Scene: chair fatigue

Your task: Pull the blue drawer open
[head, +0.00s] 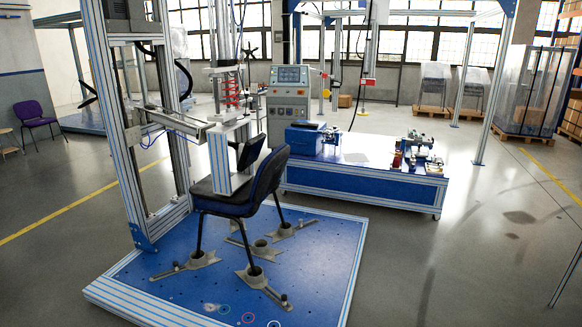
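A long low blue bench (360,183) with pale metal edging stands past the test rig, right of the middle. Its long blue front looks closed, and no pulled-out drawer shows. A small blue box (303,139) with a dark top sits on the bench's left end. I cannot tell which blue part is the drawer, and no handle is clear. Neither of my grippers is in view.
A dark chair (268,180) stands clamped on a blue platform (330,262) in front of the bench's left part, under a metal frame (130,140). A grey control console (289,100) stands behind the bench. Tools (420,150) lie on its right end.

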